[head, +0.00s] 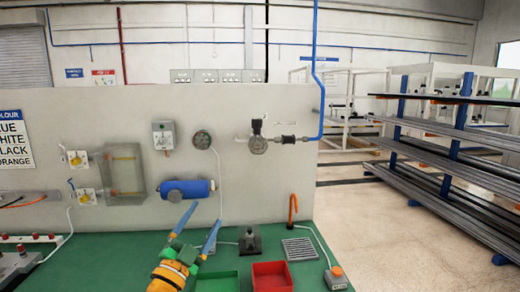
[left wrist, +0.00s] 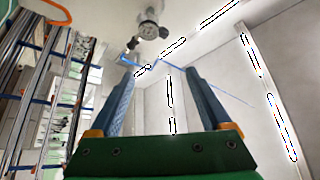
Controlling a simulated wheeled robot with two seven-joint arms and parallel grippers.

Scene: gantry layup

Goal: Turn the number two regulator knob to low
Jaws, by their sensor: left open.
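Two small white units with yellow parts sit one above the other on the grey panel at the left, an upper one (head: 78,159) and a lower one (head: 86,197). A metal regulator-like fitting with a round face (head: 258,145) is on the panel further right; a similar fitting shows at the top of the left wrist view (left wrist: 149,29). I cannot read any number or setting, so I cannot tell which is number two. My left gripper (head: 207,212) is open and empty, below the blue cylinder and apart from the panel. My right gripper is not in view.
A blue cylinder (head: 188,189), a grey box (head: 163,136) and a round gauge (head: 202,140) are on the panel. Racks of bars (head: 450,165) stand at the right.

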